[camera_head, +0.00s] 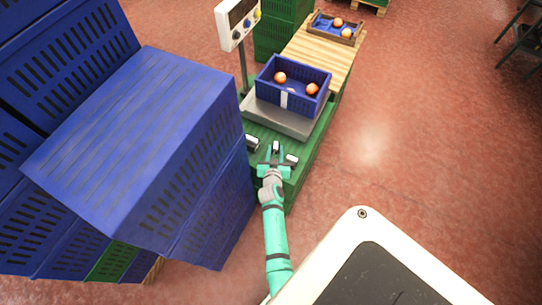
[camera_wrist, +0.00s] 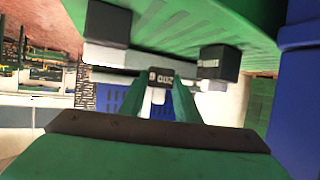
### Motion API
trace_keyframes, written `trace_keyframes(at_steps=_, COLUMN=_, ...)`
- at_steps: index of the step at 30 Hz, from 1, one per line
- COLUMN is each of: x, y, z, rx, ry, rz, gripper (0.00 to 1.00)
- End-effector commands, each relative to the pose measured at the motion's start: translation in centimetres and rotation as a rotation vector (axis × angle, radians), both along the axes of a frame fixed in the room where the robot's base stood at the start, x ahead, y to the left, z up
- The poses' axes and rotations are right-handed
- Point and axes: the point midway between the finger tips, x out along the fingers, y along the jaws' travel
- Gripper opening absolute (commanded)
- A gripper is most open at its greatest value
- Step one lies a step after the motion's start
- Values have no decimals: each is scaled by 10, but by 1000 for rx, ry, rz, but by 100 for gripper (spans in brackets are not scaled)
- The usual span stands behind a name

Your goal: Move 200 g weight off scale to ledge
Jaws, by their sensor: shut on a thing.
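My gripper (camera_head: 273,157) is shut on a small dark weight with a pale body (camera_head: 275,146). In the wrist view, the gripper (camera_wrist: 160,95) has its fingers on either side of this weight (camera_wrist: 161,76), whose upside-down label seems to read 200 g. It is over the green slatted ledge (camera_head: 262,129) in front of the scale (camera_head: 301,129). I cannot tell whether it touches the ledge. The scale's grey platform bears a blue crate (camera_head: 289,101) with several oranges, and no weight shows on the platform.
One weight (camera_head: 252,142) is left of my gripper and another (camera_head: 291,159) is right of it. The scale's display (camera_head: 237,22) stands on a post behind. Stacked blue crates (camera_head: 130,150) rise close on the left. A small crate (camera_head: 337,28) sits on the wooden top.

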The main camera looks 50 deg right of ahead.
Motion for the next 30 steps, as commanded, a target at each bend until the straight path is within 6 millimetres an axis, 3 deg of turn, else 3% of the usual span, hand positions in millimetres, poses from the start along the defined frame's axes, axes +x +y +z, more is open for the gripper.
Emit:
trace_keyframes(at_steps=16, x=18, y=9, z=-27, rx=-2, ry=0, rz=-1, gripper=2)
trace_keyframes(at_steps=22, x=17, y=8, z=-46, rx=-1, ry=1, rz=-3, gripper=2)
trace_keyframes(at_steps=30, x=17, y=8, z=-54, rx=-1, ry=-2, rz=-1, gripper=2)
